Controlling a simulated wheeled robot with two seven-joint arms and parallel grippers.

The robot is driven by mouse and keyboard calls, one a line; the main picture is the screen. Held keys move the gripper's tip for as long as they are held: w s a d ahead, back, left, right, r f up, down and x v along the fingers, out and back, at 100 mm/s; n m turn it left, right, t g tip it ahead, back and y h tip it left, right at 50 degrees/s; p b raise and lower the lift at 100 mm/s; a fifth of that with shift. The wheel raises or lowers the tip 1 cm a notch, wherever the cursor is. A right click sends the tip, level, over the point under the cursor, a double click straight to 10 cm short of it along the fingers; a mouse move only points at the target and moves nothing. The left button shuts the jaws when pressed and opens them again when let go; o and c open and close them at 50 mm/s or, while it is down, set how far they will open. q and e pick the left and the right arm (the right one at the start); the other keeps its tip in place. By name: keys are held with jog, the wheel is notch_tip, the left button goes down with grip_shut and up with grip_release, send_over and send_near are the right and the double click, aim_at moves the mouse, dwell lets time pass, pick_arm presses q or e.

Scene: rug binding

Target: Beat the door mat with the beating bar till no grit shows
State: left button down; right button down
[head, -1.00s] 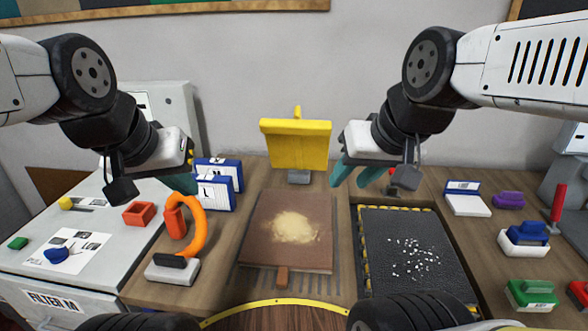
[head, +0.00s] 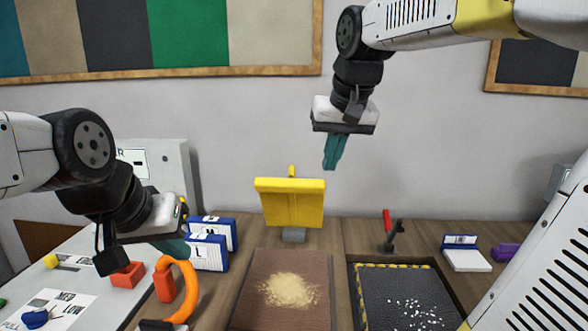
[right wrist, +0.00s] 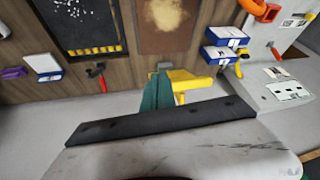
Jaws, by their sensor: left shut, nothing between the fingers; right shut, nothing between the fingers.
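A brown mat (head: 255,305) lies flat at the centre of the bench with a pile of tan grit (head: 290,290) on it. A dark grey mat (head: 382,290) with scattered white bits lies to its right, in a recess with a yellow-and-black striped edge. I cannot tell which is the door mat, nor which object is the beating bar. My right gripper (head: 335,152) is shut and empty, raised high in front of the wall above the yellow panel; its teal fingers also show in the right wrist view (right wrist: 158,92). My left gripper (head: 176,248) is shut and empty near the blue-and-white boxes.
A yellow panel (head: 290,204) stands on a grey foot behind the brown mat. A red-handled tool (head: 387,225) stands at the back right. Blue-and-white boxes (head: 208,252), an orange ring (head: 188,290) and a red block (head: 128,275) are at left. A white block (head: 466,258) is at right.

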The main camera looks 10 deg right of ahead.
jog(key=w+a+r+m+g, duration=0.1)
jog(key=w, duration=0.9)
jog(key=w+a+r+m+h, duration=0.1)
jog(key=w+a+r, duration=0.1)
jog(key=w, duration=0.8)
jog(key=shift+a+g+h, duration=0.25)
jog(key=shift+g+h, duration=0.05)
jog(key=shift+g, duration=0.1)
jog(key=shift+s+a+f, duration=0.1)
jog(key=shift+s+f, duration=0.05)
jog(key=shift+f, duration=1.75)
jog(key=shift+s+d+f, duration=0.1)
jog(key=shift+s+f, duration=0.05)
jog(key=shift+f, duration=1.75)
jog(key=shift+s+a+f, duration=0.1)
jog(key=shift+s+f, duration=0.05)
jog(key=shift+f, duration=1.75)
